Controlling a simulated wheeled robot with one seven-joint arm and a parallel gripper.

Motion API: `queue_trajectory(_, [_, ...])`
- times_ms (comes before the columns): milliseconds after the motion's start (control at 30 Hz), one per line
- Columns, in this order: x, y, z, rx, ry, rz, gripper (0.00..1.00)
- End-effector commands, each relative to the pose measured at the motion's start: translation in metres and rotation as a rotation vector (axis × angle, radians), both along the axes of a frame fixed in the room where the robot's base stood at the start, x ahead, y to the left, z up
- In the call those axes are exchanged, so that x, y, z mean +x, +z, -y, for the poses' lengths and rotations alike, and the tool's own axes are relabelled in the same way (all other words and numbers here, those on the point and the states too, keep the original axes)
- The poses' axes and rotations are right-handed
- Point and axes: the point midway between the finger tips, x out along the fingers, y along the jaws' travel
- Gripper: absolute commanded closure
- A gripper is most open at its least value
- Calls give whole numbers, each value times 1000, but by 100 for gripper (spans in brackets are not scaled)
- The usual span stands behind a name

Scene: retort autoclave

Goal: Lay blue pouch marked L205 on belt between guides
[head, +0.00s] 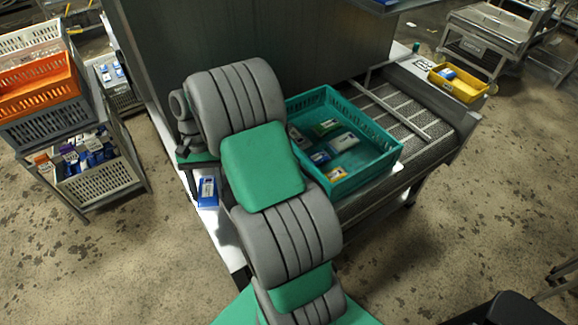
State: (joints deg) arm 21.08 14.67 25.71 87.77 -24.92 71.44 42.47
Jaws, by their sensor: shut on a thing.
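A blue pouch (208,190) with a white label shows just below the wrist end of my arm, over a pale ledge at the left of the machine. Its marking is too small to read. My gripper (199,172) is mostly hidden behind my arm. Its fingertips do not show clearly, but it appears shut on this pouch. The grey mesh belt (429,157) runs at the right, away from the pouch. A thin metal guide rail (397,111) lies along it. The near guide is hard to make out behind the crate.
A teal crate (372,172) with several pouches stands between my arm and the belt's open part. A yellow tray (458,86) sits beyond the belt. Stacked crates (45,80) and a pale crate of pouches (100,184) stand at left. The right part of the belt is clear.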

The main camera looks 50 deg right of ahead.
Motion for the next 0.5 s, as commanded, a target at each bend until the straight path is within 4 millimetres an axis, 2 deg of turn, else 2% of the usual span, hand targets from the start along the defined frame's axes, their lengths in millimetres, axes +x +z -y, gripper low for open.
queue_trajectory(33, [5,-1,26,1,-154,2,89])
queue_trajectory(200, [14,13,100,1,-688,5,89])
queue_trajectory(300, [10,24,146,2,-1003,5,89])
queue_trajectory(400, [1,35,182,3,-1257,5,89])
queue_trajectory(500, [-7,43,204,2,-1413,4,89])
